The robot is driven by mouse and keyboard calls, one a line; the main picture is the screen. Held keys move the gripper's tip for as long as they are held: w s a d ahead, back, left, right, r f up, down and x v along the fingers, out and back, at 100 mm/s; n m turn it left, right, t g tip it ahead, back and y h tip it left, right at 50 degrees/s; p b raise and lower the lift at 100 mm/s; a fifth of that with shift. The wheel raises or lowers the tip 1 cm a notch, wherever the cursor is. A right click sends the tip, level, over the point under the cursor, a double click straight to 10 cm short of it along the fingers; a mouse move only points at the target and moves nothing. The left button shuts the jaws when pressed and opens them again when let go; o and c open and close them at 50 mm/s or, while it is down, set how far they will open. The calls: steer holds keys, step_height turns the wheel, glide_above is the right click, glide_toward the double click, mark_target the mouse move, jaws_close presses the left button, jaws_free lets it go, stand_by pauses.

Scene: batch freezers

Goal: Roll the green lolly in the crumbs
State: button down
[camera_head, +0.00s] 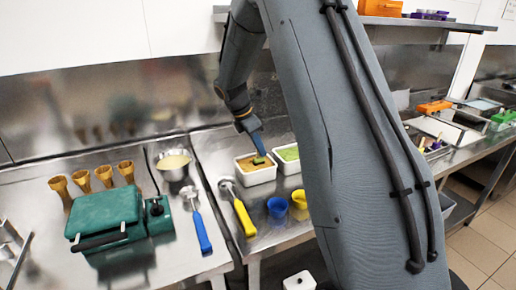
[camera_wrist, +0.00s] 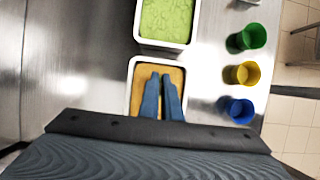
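A white tub of brown crumbs (camera_head: 243,170) stands on the steel counter. It also shows in the wrist view (camera_wrist: 133,100), under my fingers. My gripper (camera_head: 259,152) points down over this tub, its blue fingers close together. A small green piece, the green lolly (camera_head: 259,160), shows at the fingertips, low in the tub at the crumbs. I cannot tell how deep it sits. In the wrist view the fingers (camera_wrist: 162,80) reach over the crumbs and the lolly is hidden.
A white tub of light green stuff (camera_head: 289,153) stands beside the crumbs. Blue (camera_head: 277,207) and yellow cups (camera_head: 299,199) stand in front, with a green cup (camera_wrist: 252,37) farther along. A yellow-handled scoop (camera_head: 243,217) lies to the left. My arm hides much of the right.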

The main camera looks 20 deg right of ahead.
steer(key=shift+a, duration=0.15)
steer(key=shift+a+p, duration=0.5)
steer(key=shift+a, duration=0.95)
steer(key=shift+d+p, duration=0.55)
steer(key=shift+d, duration=1.05)
steer(key=shift+a, duration=0.15)
steer(key=shift+a, duration=0.65)
steer(key=shift+r+p, duration=2.15)
steer(key=shift+r, duration=0.75)
